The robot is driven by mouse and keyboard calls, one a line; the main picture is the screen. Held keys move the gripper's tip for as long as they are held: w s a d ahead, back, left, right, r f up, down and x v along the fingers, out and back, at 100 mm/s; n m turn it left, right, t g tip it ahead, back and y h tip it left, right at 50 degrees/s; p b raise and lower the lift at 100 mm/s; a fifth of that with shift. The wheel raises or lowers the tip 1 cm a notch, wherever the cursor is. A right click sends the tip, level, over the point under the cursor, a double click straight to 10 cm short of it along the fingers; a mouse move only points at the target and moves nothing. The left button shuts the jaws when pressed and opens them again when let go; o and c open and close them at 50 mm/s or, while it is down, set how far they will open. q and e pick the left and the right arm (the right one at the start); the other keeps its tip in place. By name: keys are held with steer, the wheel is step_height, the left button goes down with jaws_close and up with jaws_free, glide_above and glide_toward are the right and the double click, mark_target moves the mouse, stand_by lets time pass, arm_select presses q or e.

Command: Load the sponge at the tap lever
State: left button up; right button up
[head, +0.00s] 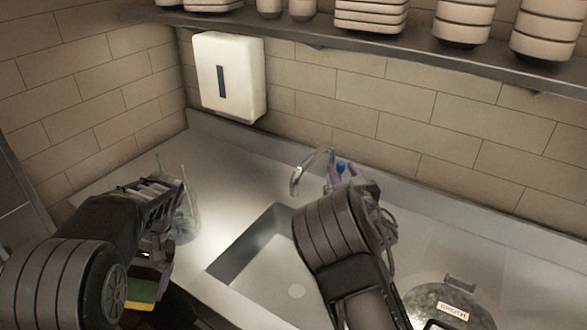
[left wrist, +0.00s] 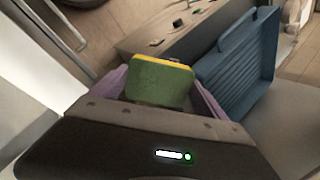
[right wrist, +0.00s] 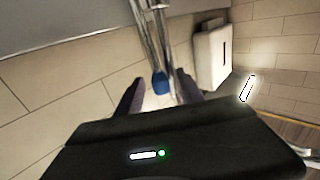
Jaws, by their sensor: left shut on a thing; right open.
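The sponge (head: 141,290), yellow and green, is held below my left gripper at the lower left of the head view. In the left wrist view the sponge (left wrist: 160,84) sits between the purple fingers of my left gripper (left wrist: 160,92), which is shut on it. The tap (head: 312,168) curves over the back of the sink. Its lever has a blue tip (head: 341,167). In the right wrist view the blue tip (right wrist: 160,83) lies between the fingers of my right gripper (right wrist: 158,92), which is open around it. I cannot tell whether the fingers touch it.
The sink basin (head: 262,262) is in the middle of the counter. A round lidded container (head: 445,306) with a label stands at the right. A white dispenser (head: 229,77) hangs on the wall. A shelf with stacked dishes (head: 370,14) runs above. A blue ribbed rack (left wrist: 240,58) shows in the left wrist view.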

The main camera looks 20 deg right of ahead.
steer(key=shift+c, duration=0.4)
jaws_close()
stand_by(0.9)
